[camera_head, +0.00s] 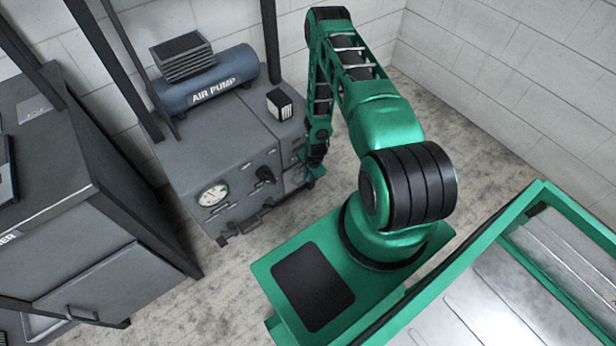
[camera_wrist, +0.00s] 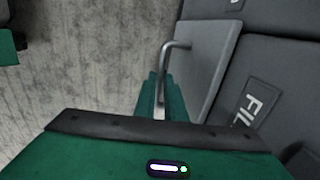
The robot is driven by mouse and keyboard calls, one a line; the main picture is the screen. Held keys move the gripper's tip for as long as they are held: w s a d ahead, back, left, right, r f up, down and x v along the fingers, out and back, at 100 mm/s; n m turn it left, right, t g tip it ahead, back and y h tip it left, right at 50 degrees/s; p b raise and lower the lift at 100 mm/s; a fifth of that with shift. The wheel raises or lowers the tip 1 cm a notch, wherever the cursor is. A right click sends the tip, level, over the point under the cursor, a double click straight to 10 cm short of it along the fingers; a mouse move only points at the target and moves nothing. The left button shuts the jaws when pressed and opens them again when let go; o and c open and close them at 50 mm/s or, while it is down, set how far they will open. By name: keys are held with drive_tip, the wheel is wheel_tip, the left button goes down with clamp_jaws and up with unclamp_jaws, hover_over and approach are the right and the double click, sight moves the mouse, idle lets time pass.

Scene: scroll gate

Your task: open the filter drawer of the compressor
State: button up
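The compressor (camera_head: 235,150) is a grey cabinet with a blue "AIR PUMP" tank on top. In the wrist view, a grey drawer front (camera_wrist: 208,65) carries a bent metal handle (camera_wrist: 174,47). My gripper (camera_head: 314,172) is low at the right end of the compressor's front. In the wrist view, my gripper's green fingers (camera_wrist: 161,98) are close together with the handle's bar between them. The drawer front stands proud of the panel; how far out it is, I cannot tell. The arm hides part of it in the head view.
A pressure gauge (camera_head: 213,194) and a black knob (camera_head: 265,175) are on the compressor's front. A small black-and-white box (camera_head: 280,104) sits on top. A dark cabinet (camera_head: 75,200) stands at left. Bare floor (camera_head: 455,125) lies right of the arm.

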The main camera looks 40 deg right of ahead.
clamp_jaws()
drive_tip(key=s, duration=1.5)
drive_tip(key=shift+d, duration=0.25)
drive_tip(key=shift+w, duration=0.1)
drive_tip(key=o, duration=0.6)
unclamp_jaws()
drive_tip(key=shift+r, duration=0.1)
drive_tip(key=r, duration=0.3)
drive_tip(key=s+r, duration=0.1)
drive_tip(key=r, duration=0.3)
drive_tip(key=s+r, duration=0.1)
drive_tip(key=r, duration=0.2)
drive_tip(key=shift+r, duration=0.2)
drive_tip(key=shift+w, duration=0.1)
